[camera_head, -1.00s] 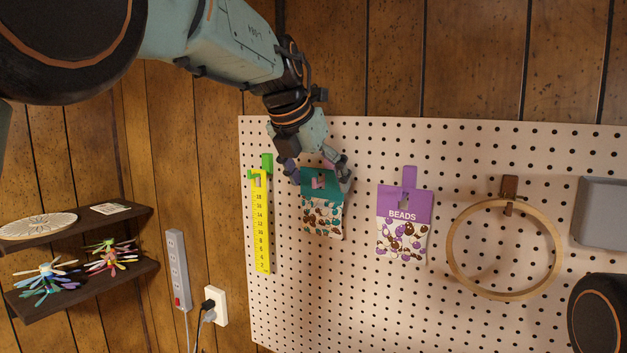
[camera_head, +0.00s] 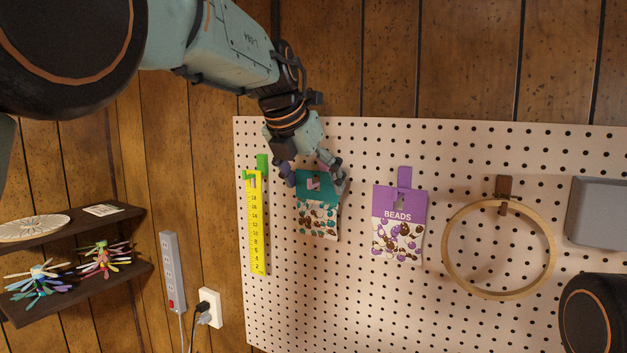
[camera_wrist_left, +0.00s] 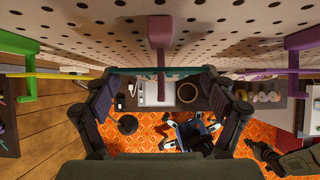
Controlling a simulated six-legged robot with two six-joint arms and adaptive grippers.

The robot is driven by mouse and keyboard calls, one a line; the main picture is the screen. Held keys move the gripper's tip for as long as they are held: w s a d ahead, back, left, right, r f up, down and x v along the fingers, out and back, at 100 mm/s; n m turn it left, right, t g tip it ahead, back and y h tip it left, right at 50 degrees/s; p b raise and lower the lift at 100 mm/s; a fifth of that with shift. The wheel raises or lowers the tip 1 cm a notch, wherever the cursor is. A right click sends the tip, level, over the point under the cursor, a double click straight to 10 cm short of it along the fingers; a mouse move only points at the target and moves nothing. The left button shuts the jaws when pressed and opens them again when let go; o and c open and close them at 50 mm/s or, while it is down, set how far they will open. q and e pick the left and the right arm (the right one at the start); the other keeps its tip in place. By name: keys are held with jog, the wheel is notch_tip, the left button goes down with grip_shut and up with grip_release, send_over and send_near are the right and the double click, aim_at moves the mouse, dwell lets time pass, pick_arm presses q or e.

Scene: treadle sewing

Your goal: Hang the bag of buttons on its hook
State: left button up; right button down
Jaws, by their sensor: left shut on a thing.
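The bag of buttons (camera_head: 318,219) has a teal header and a clear lower part with brown and teal buttons. It hangs upright, close to the pegboard. My left gripper (camera_head: 313,176) is shut on the header, with one finger at each side edge. The pink hook (camera_head: 313,184) shows at the slot in the header. In the left wrist view the pink hook (camera_wrist_left: 160,48) crosses the header's thin teal edge (camera_wrist_left: 190,71) between my fingers. I cannot tell whether the slot is fully over the hook.
A yellow ruler (camera_head: 256,225) hangs by a green hook (camera_head: 262,161) close on the left. A purple bead bag (camera_head: 399,229) and an embroidery hoop (camera_head: 447,246) hang to the right on the pegboard (camera_head: 350,300). Shelves (camera_head: 75,291) stand at far left.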

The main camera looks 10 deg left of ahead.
pick_arm(q)
jog(key=shift+d+f, duration=0.1)
jog(key=shift+f, duration=0.25)
jog(key=shift+f, duration=0.25)
dwell(0.3)
jog(key=o, duration=1)
jog(key=v, duration=1.2)
